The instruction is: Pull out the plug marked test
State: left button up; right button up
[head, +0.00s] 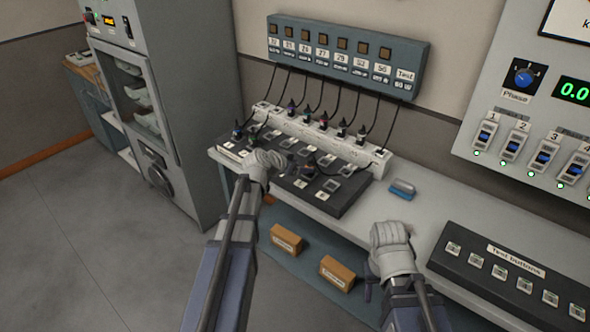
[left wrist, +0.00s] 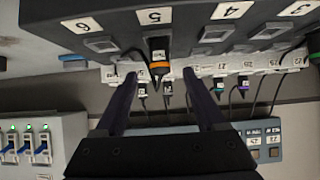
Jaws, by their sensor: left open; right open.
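A blue-grey wall box (head: 345,52) carries several labels, with the label "Test" (head: 405,75) at its right end. Black cables hang from it to the white socket strip (head: 375,153), where several small plugs stand. A black plug with an orange band (head: 308,170) stands apart on the dark numbered board; in the left wrist view this plug (left wrist: 159,52) sits by the number 5. I cannot read which plug is marked test. My left gripper (head: 272,160) is open and empty over the board's left part. My right gripper (head: 390,232) is open near the bench's front edge.
The dark board (head: 335,205) lies on the bench before the strip. A blue-topped block (head: 402,189) lies right of it, and a "Test buttons" box (head: 515,272) farther right. Two brown boxes (head: 286,239) (head: 337,273) sit below. A grey cabinet (head: 180,60) stands left.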

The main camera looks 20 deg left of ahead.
aim_at(307, 165)
pick_arm(q)
jog(key=b+x, duration=0.2)
jog(key=x, duration=0.3)
jog(key=shift+f, duration=0.1)
grip_shut()
dwell(0.5)
dwell(0.5)
jog(key=shift+r+p, duration=2.25)
jog(key=shift+r, duration=0.15)
